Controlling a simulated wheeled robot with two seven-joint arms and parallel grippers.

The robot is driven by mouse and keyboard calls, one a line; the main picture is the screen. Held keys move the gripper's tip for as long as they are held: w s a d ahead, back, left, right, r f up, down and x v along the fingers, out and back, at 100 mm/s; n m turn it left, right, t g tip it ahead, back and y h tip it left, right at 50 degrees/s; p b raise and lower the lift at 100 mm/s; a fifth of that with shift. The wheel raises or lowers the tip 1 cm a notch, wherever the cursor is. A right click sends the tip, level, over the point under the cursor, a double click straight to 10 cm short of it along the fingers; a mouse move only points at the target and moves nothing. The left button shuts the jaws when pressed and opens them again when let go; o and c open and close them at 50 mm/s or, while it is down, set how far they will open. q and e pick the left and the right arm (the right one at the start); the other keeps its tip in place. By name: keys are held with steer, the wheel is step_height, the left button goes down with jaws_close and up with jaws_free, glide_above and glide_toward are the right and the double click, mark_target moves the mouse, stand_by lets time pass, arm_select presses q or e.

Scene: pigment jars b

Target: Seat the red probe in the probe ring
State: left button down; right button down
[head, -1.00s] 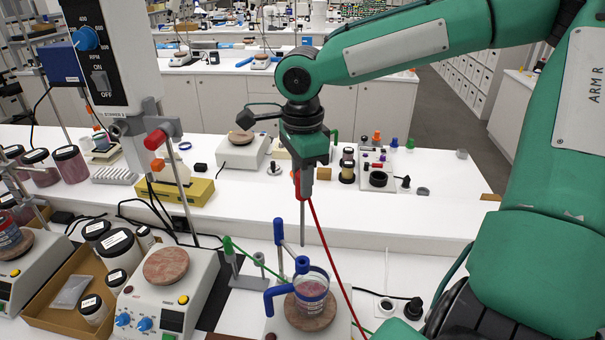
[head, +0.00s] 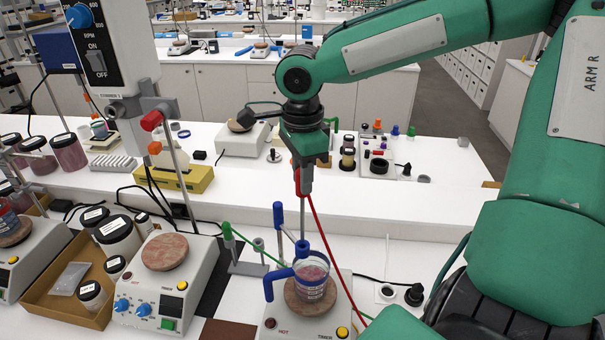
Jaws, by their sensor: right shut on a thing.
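My right gripper (head: 302,170) points down and is shut on the red probe (head: 298,183), holding it by its red upper part. The probe's thin metal rod hangs about upright, and a red cable runs down from it to the right. The rod's lower end meets the small blue probe ring (head: 302,247) in the picture. I cannot tell whether the tip is inside the ring or just above or behind it. The ring sits over a clear jar (head: 312,275) with pink content and a blue band and handle. My left gripper is not in view.
The jar stands on a round plate of a white hotplate (head: 280,322). A blue-topped post (head: 278,215) and a green-ended rod (head: 228,233) stand close left of the ring. Another hotplate (head: 150,290) and a cardboard tray (head: 50,305) are further left.

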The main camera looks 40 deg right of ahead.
mark_target(302, 242)
steer(key=shift+p, duration=0.65)
stand_by(1.0)
steer(key=shift+f+b, duration=4.85)
steer(key=shift+f, duration=2.1)
steer(key=c, duration=1.1)
jaws_free()
steer(key=shift+r, duration=0.1)
